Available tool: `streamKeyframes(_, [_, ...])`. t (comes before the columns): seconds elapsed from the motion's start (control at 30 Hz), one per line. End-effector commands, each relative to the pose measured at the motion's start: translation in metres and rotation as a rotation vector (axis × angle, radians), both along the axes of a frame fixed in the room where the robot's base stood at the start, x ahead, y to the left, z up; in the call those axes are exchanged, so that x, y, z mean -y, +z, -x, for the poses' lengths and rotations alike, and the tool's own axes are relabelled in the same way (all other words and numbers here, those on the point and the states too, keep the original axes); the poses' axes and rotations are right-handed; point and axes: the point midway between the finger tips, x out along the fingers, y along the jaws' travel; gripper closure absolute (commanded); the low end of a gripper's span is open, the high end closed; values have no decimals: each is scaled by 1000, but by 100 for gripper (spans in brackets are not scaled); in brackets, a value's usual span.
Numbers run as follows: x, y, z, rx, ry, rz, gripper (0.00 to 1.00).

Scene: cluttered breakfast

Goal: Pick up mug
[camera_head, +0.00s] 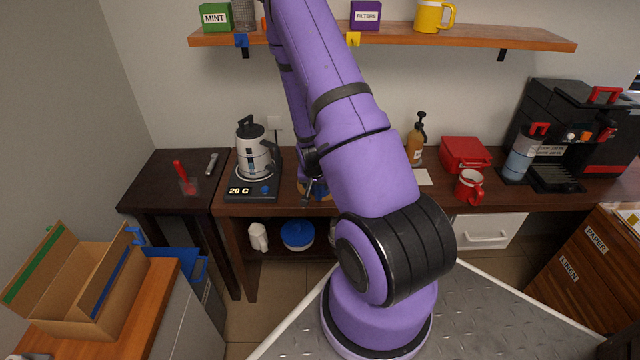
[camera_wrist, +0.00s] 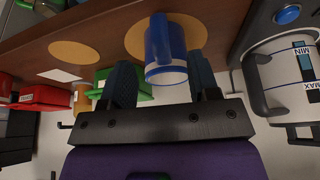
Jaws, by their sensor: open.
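A blue mug (camera_wrist: 163,48) stands on a round cork coaster (camera_wrist: 193,30) in the wrist view. My gripper (camera_wrist: 160,62) is open, with one dark finger on each side of the mug. A gap shows between the mug and each finger; I cannot tell how deep the fingers reach along it. In the head view my arm hides the mug almost wholly. A red mug (camera_head: 469,187) stands on the counter to the right, and a yellow mug (camera_head: 430,16) stands on the shelf.
A kettle (camera_head: 254,152) on its base stands close to my gripper, and it also shows in the wrist view (camera_wrist: 285,75). An empty second coaster (camera_wrist: 75,53) lies beside the mug. A red box (camera_head: 465,153) and a coffee machine (camera_head: 572,135) stand further right.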

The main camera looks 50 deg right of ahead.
Motion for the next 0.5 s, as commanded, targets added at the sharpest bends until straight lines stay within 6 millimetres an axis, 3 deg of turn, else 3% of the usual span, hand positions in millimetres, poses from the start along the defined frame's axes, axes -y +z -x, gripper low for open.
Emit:
streamKeyframes(0.2, [9, -28, -6, -2, 0, -1, 45])
streamKeyframes(0.5, [15, -43, -10, -1, 1, -1, 45])
